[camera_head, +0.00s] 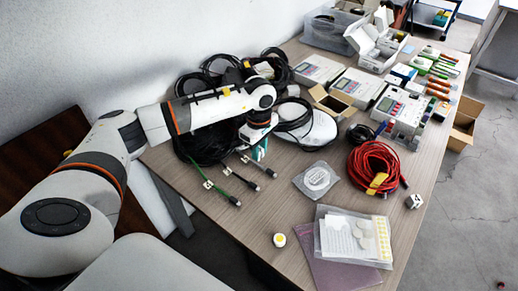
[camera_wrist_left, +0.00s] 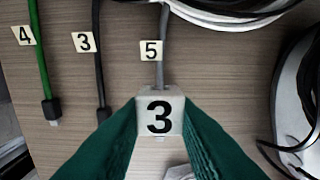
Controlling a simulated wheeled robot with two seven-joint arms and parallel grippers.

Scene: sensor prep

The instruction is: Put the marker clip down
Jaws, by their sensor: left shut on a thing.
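The marker clip, a small white block with a black 3 (camera_wrist_left: 160,116), sits between the green fingers of my left gripper (camera_wrist_left: 160,125) in the left wrist view. The fingers are shut on it. It lines up with the end of a grey cable (camera_wrist_left: 163,65) tagged 5; I cannot tell whether they touch. In the head view my left gripper (camera_head: 258,152) points down over the table, near the cable ends, and the clip is too small to make out. My right gripper is not in view.
A green cable (camera_wrist_left: 43,70) tagged 4 and a black cable (camera_wrist_left: 99,70) tagged 3 lie to the left. Black cable coils (camera_head: 205,80) lie behind. A clear packet (camera_head: 317,180), a red cable coil (camera_head: 373,168) and a white cube (camera_head: 413,201) lie rightward.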

